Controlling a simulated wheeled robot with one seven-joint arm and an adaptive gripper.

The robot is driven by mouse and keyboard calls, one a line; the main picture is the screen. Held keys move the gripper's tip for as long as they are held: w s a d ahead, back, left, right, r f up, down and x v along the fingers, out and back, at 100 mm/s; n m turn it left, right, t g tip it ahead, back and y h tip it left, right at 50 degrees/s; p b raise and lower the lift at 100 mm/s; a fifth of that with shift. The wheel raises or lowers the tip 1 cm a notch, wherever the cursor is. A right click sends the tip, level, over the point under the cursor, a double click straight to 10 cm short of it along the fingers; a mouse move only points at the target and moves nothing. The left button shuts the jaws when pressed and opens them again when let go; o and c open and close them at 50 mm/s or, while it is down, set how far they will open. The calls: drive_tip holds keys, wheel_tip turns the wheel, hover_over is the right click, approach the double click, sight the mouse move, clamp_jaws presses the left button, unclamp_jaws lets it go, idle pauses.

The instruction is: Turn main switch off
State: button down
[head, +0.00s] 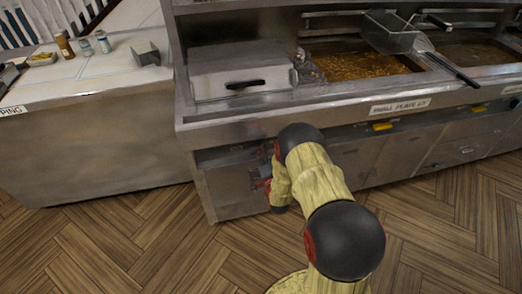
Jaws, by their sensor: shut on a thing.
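My arm reaches to the low front of the steel frying range, left of the picture's middle. My gripper (262,178) is small and dark at the recessed panel under the counter edge, partly covered by my own arm. It is shut on the main switch (261,185), a small red part against the grey panel. The fingertips and the switch's exact position are too small and too hidden to tell.
The range (240,131) carries a lidded steel box (241,71) and oil vats (360,66) with a fry basket (388,32). A steel counter (85,92) with small bottles stands at left. The wooden floor (130,240) in front is clear.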

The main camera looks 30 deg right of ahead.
drive_tip(key=m, duration=0.2)
drive_tip(key=f+m, duration=0.1)
drive_tip(key=m, duration=0.2)
drive_tip(key=shift+s+d, duration=0.1)
drive_tip(key=shift+d, duration=0.05)
drive_tip(key=shift+m, duration=0.3)
idle(0.3)
drive_tip(key=c, duration=1.7)
unclamp_jaws()
drive_tip(key=v, duration=1.2)
